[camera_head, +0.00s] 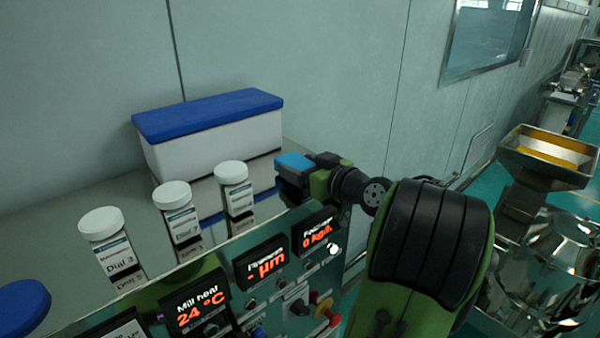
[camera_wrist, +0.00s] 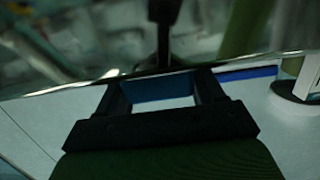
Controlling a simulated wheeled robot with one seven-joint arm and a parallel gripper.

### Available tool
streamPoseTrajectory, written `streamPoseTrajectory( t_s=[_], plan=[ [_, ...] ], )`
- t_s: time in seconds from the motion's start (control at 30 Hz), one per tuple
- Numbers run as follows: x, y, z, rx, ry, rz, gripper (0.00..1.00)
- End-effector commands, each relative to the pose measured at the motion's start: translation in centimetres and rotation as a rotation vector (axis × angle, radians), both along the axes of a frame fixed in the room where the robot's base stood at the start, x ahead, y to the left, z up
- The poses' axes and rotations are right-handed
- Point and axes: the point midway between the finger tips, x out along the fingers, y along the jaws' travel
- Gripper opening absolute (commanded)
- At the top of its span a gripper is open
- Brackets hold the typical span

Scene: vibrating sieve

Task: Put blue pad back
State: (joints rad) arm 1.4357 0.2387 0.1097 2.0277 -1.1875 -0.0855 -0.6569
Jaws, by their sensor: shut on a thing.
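A small bright blue pad (camera_head: 293,162) is held at the tip of my gripper (camera_head: 287,174), above the right end of the steel machine top. The gripper is shut on it. In the wrist view, the dark fingers of my gripper (camera_wrist: 160,80) show with a blue surface (camera_wrist: 155,88) between them, probably the pad. The pad's underside is hidden, and I cannot tell whether it touches the machine top.
A white box with a dark blue lid (camera_head: 208,115) stands at the back against the wall. Three white-capped bottles (camera_head: 234,190) stand in a row left of my gripper. Lit display panels (camera_head: 262,262) line the machine's front. A hopper (camera_head: 545,155) stands far right.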

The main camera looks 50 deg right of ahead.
Motion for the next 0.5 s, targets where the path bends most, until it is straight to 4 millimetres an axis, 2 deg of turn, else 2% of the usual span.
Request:
streamPoseTrajectory(
  t_s=[0.03,0.4,0.43,0.5],
  plan=[
    [-0.01,-0.02,-0.53,0.002,0.000,0.000,0.38],
    [-0.01,-0.01,-0.91,-0.002,-0.001,-0.001,0.38],
    [-0.01,-0.01,-0.87,-0.002,-0.001,-0.001,0.70],
    [-0.01,-0.01,-0.79,-0.001,-0.001,-0.001,0.81]
  ],
)
